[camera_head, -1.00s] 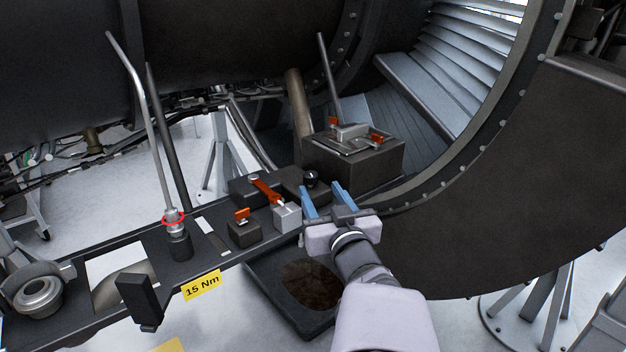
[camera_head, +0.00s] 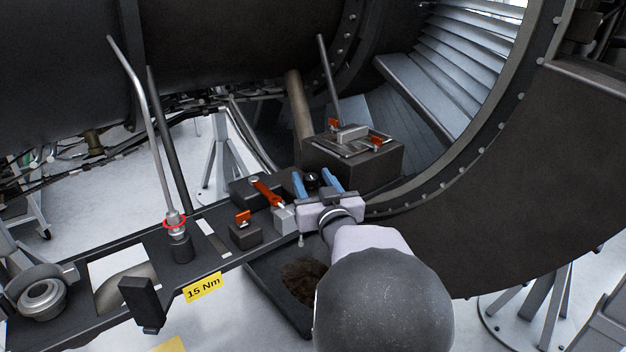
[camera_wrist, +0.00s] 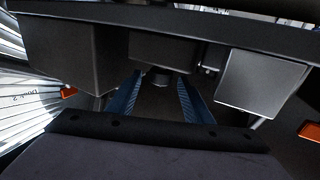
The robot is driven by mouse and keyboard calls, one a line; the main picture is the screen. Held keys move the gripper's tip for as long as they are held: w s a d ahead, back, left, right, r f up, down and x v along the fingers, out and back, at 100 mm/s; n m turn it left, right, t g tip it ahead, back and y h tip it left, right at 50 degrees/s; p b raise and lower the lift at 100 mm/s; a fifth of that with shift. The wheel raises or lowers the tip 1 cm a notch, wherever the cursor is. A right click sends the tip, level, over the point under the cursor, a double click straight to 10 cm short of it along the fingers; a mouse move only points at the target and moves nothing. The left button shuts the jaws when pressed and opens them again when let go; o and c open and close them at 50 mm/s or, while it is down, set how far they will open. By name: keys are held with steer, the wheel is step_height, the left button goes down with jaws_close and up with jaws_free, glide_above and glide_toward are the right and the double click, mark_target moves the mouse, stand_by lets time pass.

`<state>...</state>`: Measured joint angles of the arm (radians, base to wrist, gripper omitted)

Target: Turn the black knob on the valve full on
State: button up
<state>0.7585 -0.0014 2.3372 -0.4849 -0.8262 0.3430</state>
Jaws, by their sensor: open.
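The black knob (camera_head: 312,179) with a small white mark sits on a dark block on the bench, just left of the large box. My gripper (camera_head: 314,178) is open, its blue fingers on either side of the knob in the head view. I cannot tell whether they touch it. In the wrist view a small dark round part, likely the knob (camera_wrist: 158,80), shows beyond and between the open blue fingers (camera_wrist: 157,92), below a dark block. The valve body is mostly hidden behind my gripper.
A dark block with an orange lever (camera_head: 244,233) is farther left. A large dark box (camera_head: 375,163) with orange clips stands right. A dark tray (camera_head: 270,280) lies below.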

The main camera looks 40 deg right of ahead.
steer(key=shift+c, duration=0.7)
steer(key=c, duration=0.9)
steer(key=shift+d+n+y+p, duration=0.1)
steer(key=shift+n+y+p, duration=0.2)
steer(key=shift+y+p, duration=0.15)
steer(key=n+y+p, duration=0.1)
steer(key=y, duration=0.1)
steer(key=n+t+y+p, duration=0.1)
steer(key=n+y+p, duration=0.1)
steer(key=y, duration=0.1)
steer(key=shift+s+d+r+n+y+p, duration=0.15)
steer(key=shift+d+n+y+p, duration=0.2)
steer(key=shift+d+n, duration=0.05)
steer(key=n+y+p, duration=0.1)
steer(key=y, duration=0.1)
steer(key=n+y+p, duration=0.1)
steer(key=n+y, duration=0.1)
steer(key=n+g+y+p, duration=0.1)
steer(key=y, duration=0.2)
steer(key=shift+d+n, duration=0.25)
steer(key=shift+n, duration=0.05)
steer(key=shift+y, duration=0.4)
